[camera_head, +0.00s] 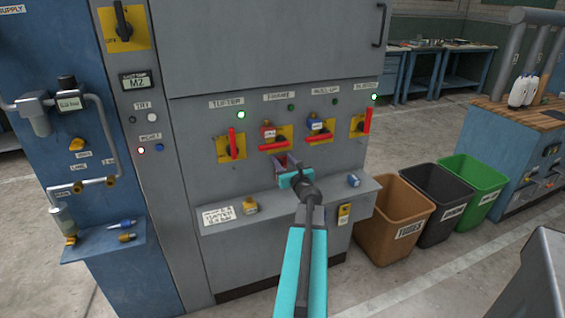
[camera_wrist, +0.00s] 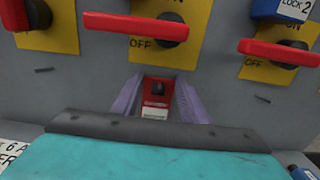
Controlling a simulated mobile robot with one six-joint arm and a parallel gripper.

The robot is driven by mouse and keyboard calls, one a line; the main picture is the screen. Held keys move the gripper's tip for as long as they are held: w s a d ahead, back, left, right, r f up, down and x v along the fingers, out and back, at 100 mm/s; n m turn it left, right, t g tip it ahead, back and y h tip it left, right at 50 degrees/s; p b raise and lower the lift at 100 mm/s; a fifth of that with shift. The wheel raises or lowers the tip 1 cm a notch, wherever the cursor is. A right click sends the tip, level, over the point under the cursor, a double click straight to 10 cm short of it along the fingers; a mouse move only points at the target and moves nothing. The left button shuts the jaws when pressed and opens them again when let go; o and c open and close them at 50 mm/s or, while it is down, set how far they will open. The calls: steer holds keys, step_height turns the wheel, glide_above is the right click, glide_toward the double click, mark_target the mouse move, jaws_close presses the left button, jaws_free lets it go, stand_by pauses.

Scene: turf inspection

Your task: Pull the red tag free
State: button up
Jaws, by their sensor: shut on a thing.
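The red tag (camera_wrist: 155,98) has a white lower part and a dark spot near its top. In the wrist view it sits against the grey cabinet front, below a horizontal red switch handle (camera_wrist: 134,24). My gripper (camera_wrist: 158,86) reaches up to the panel, with one purple finger on each side of the tag, shut on it. In the head view my gripper (camera_head: 287,163) is at the panel under the second switch, and its arm hides much of that spot. Whether the tag still hangs on something behind it is not clear.
Above are several red-handled switches; a red padlock (camera_head: 268,131) and a blue padlock (camera_head: 315,123) hang on the middle two. A narrow shelf (camera_head: 228,227) runs below, with a yellow padlock (camera_head: 250,204) and a blue item (camera_head: 353,181). Brown, black and green bins stand at right.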

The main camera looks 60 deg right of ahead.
steer(key=shift+r+p, duration=0.35)
steer(key=shift+r, duration=0.15)
steer(key=shift+v, duration=1.95)
stand_by(1.0)
steer(key=shift+b+v, duration=0.4)
steer(key=shift+v, duration=2.15)
